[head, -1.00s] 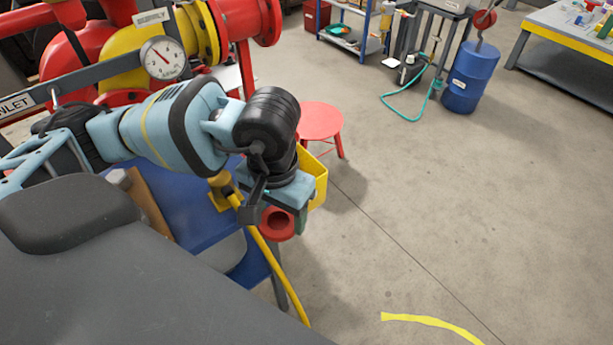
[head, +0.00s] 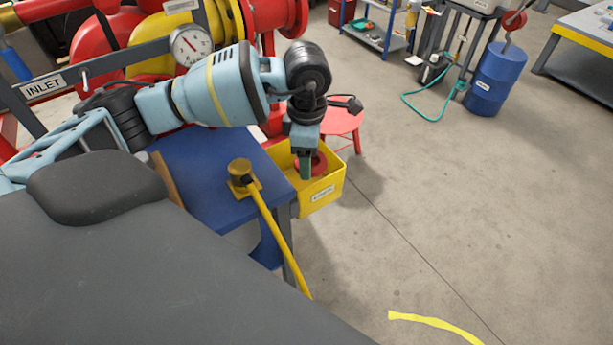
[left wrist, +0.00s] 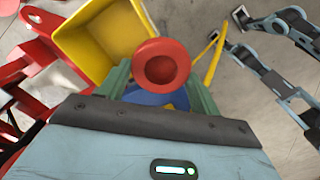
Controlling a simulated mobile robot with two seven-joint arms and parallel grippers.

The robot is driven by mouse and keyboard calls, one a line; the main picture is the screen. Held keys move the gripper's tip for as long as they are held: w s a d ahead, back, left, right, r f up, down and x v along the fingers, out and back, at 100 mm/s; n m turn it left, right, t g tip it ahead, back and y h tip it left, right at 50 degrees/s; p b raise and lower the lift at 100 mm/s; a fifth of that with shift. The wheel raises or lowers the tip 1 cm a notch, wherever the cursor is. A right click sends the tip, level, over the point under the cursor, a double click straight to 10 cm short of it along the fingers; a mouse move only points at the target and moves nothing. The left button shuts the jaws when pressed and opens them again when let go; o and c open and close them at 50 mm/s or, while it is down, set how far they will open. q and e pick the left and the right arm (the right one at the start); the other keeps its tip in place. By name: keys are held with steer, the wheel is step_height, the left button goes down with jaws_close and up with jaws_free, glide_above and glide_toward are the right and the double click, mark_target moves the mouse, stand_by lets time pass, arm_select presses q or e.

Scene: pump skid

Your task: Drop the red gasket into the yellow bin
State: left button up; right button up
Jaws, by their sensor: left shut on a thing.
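My left gripper (head: 307,166) points down, with its green fingers shut on the red gasket (head: 319,164). In the head view, the gasket appears over the opening of the yellow bin (head: 334,184); its exact height above the bin is hard to tell. In the left wrist view, the gasket (left wrist: 160,46) is a flanged red ring between the fingers, its round opening facing the camera. The yellow bin (left wrist: 88,42) shows there to the upper left, its visible inside empty, with the gasket overlapping its right edge. My right gripper is not in view.
A red stool (head: 345,122) is behind the bin. Red and yellow pipework with a gauge (head: 190,45) is at the back left.

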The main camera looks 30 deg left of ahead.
arm_select(q)
steer(key=w+a+f+n, duration=0.1)
steer(key=w+a+n, duration=0.2)
steer(key=n, duration=0.6)
steer(key=w+a+f+n, duration=0.1)
steer(key=w+a+n, duration=0.2)
steer(key=n, duration=0.7)
steer(key=shift+w+a+n, duration=0.3)
steer(key=shift+a, duration=0.5)
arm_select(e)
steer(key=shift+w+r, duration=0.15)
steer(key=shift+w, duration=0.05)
arm_select(q)
steer(key=shift+f, duration=0.1)
step_height(320, 180, down, 6)
steer(key=b, duration=0.3)
steer(key=o, duration=0.8)
steer(key=shift+o, duration=1.3)
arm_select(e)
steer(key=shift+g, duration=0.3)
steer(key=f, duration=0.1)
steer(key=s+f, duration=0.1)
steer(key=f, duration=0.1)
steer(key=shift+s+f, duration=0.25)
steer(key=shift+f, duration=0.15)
